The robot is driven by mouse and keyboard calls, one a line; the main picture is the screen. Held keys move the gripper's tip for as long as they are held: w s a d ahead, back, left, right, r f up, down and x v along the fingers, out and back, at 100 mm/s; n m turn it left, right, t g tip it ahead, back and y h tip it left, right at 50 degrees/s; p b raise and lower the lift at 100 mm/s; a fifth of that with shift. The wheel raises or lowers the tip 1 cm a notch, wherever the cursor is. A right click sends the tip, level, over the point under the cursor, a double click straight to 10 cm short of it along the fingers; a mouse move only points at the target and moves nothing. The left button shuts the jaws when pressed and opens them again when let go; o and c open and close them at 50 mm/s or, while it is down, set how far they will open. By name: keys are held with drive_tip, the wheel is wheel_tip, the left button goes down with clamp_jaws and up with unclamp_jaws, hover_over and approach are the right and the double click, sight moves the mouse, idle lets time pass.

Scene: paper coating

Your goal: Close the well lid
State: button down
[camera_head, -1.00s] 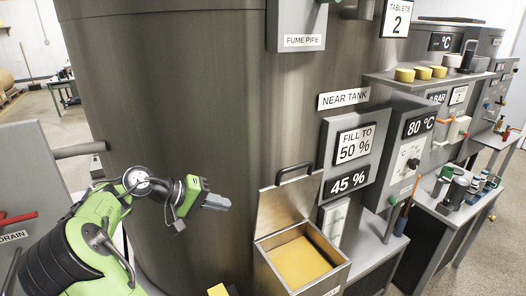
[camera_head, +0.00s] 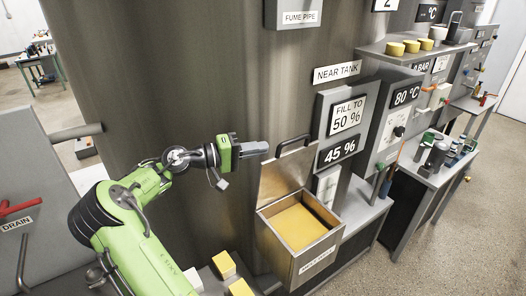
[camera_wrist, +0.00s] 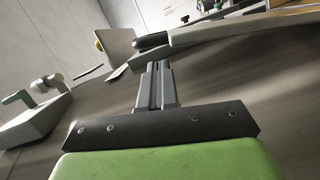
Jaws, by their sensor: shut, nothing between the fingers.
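The well (camera_head: 318,262) is a square metal box with a yellow fill, low at the centre right of the head view. Its lid (camera_head: 277,187) stands open and tilted up at the back left edge. A black handle (camera_head: 293,144) sits on the lid's top edge. My gripper (camera_head: 266,147) is just left of the handle at about the same height in the picture, pointing right. Its fingers are shut and empty, with a small gap in the picture to the handle. In the wrist view the closed fingers (camera_wrist: 155,68) point at blurred shapes I cannot identify surely.
The large dark tank (camera_head: 150,90) stands close behind my arm. Yellow blocks (camera_head: 224,265) lie below my arm. A panel reading 45 % (camera_head: 337,152) is right of the lid. A grey cabinet with a red drain handle (camera_head: 18,207) is at left.

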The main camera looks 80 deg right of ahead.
drive_tip(key=shift+s+a+f, duration=0.1)
drive_tip(key=shift+s+a, duration=0.25)
drive_tip(key=shift+s, duration=0.5)
drive_tip(key=shift+d, duration=0.1)
